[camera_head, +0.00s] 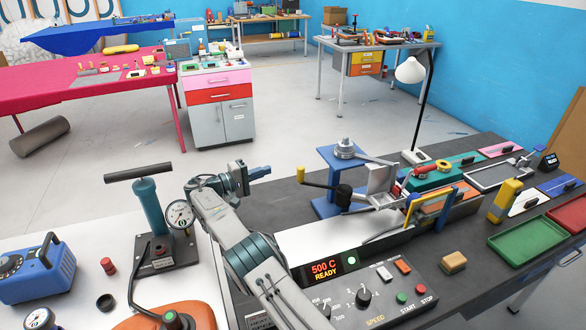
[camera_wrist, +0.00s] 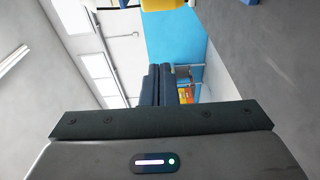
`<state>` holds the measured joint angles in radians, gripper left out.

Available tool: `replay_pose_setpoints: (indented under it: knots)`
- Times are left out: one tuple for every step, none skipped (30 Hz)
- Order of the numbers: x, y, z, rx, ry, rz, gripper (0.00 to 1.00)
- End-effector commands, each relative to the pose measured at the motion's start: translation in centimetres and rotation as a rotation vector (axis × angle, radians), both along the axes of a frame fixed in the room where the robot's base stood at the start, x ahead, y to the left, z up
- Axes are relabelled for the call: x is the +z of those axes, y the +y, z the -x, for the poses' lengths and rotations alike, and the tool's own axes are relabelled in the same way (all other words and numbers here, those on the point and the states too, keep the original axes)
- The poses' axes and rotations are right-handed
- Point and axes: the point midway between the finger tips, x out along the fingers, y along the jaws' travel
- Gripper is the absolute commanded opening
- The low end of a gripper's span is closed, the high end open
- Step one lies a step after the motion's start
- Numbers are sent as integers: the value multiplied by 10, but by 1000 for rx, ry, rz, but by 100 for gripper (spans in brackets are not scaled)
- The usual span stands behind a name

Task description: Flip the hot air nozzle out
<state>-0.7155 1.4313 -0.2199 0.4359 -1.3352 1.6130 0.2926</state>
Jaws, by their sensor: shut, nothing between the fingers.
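The hot air machine's panel (camera_head: 322,270) reads "500 C READY" on the bench. Behind it, a blue stand (camera_head: 325,160) carries a round grey fitting. Beside the stand is a silver metal piece (camera_head: 382,180) that looks like the nozzle; its exact shape is hard to tell. A dark lever with a yellow grip (camera_head: 300,174) points left from a black knob (camera_head: 343,194). My gripper (camera_head: 262,172) is left of the yellow grip, apart from it, pointing right. Its dark fingers (camera_wrist: 158,86) are together and empty in the wrist view. A yellow piece (camera_wrist: 163,4) shows at that view's top edge.
A pressure gauge (camera_head: 180,214) and hand pump (camera_head: 147,205) stand near my arm. A desk lamp (camera_head: 411,72) rises behind the machine. A green tray (camera_head: 528,243), a sponge (camera_head: 453,262) and START/STOP buttons lie at right. Air around my gripper is mostly free.

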Motion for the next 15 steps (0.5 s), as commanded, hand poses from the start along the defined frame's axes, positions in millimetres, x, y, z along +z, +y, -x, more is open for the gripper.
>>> replay_pose_setpoints:
  knots:
    - [0, 2, 1, 3, 1, 0, 0]
    - [0, 2, 1, 3, 1, 0, 0]
    - [0, 2, 1, 4, 1, 0, 0]
    - [0, 2, 1, 4, 1, 0, 0]
    - [0, 1, 0, 3, 1, 0, 0]
    - [1, -1, -1, 2, 2, 0, 0]
    - [1, -4, -3, 2, 2, 0, 0]
    - [2, -6, -4, 1, 2, 0, 0]
    - [2, -11, -7, 0, 3, 1, 0]
    - [3, -15, -10, -1, 3, 1, 0]
    - [3, -20, -13, -3, 3, 1, 0]
    - [3, -27, -17, -4, 4, 0, 0]
    - [3, -33, -20, -5, 4, -1, 0]
    - [4, -39, -24, -5, 4, 0, 0]
    - [4, -46, -29, -5, 4, 0, 0]
